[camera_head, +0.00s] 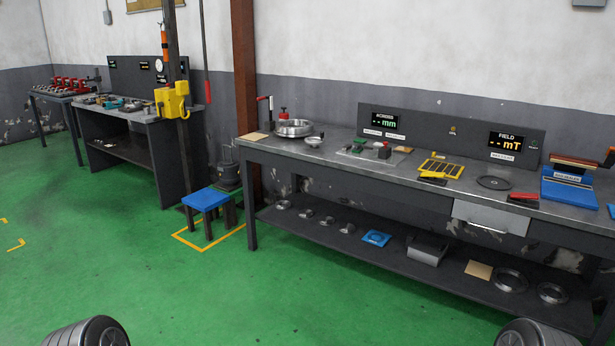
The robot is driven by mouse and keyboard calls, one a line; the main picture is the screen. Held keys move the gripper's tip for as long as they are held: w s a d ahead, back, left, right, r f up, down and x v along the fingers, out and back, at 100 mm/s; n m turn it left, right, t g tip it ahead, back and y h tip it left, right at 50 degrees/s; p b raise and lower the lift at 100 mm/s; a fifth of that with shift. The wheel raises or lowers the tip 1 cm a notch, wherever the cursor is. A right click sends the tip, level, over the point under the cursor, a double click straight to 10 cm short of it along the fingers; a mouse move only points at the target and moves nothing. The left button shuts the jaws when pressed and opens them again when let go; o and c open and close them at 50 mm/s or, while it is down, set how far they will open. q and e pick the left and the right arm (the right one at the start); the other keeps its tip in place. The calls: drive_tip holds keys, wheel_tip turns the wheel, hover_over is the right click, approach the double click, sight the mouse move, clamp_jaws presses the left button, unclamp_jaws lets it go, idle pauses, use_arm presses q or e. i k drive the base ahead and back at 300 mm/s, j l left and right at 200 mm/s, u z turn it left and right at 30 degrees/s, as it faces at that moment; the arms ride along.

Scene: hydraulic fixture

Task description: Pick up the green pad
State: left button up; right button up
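Another small green-teal item (114,103) lies on the far bench at the left. Both are too small to tell which is the green pad. My grippers are not in view; only rounded grey parts of my own arms show at the bottom left and bottom right edges.
The near workbench (340,170) holds a metal ring (294,128), a yellow grid tray (441,168), a dark disc (494,183) and a blue stand (568,187). Its lower shelf holds several parts. A blue stool (206,199) stands left. Green floor in front is clear.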

sight(357, 149)
drive_tip(key=i+j, duration=0.15)
drive_tip(key=i, duration=0.7)
drive_tip(key=i+j, duration=0.15)
drive_tip(key=i, duration=0.7)
drive_tip(key=i+j+z, duration=0.2)
drive_tip(key=i+z, duration=0.3)
drive_tip(key=i+j+z, duration=0.35)
drive_tip(key=z, duration=0.15)
drive_tip(key=i+j+z, duration=0.45)
drive_tip(key=j, duration=0.15)
drive_tip(key=i+j+z, duration=0.15)
drive_tip(key=j, duration=0.15)
drive_tip(key=i+j+z, duration=0.15)
drive_tip(key=j, duration=0.15)
drive_tip(key=k, duration=0.05)
